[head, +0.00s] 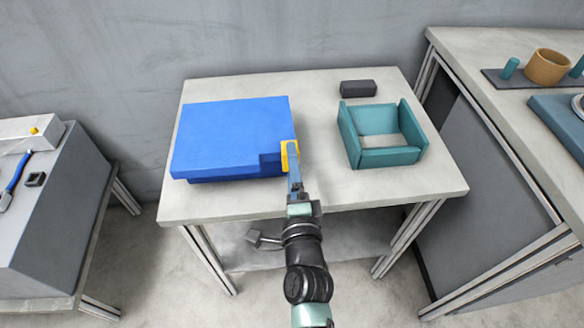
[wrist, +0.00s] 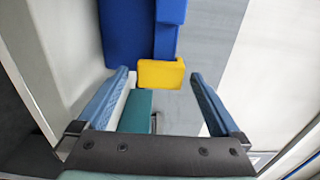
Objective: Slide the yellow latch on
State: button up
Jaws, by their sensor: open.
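The yellow latch (head: 290,154) is at the front right corner of a closed blue case (head: 230,135) on the middle table. My gripper (head: 294,178) is at the near side of the latch. In the wrist view its two blue fingers are wide apart, and the latch appears between the fingertips (wrist: 160,78) with gaps on both sides. I cannot tell how deep the fingers reach.
An open teal box (head: 390,157) stands right of the case, with a dark block (head: 358,88) behind it. A right-hand counter (head: 470,50) holds an orange pot (head: 549,66) and teal pieces. A grey cabinet (head: 75,185) stands at left. The tabletop between case and teal box is clear.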

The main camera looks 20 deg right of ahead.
grip_shut()
dwell(0.5)
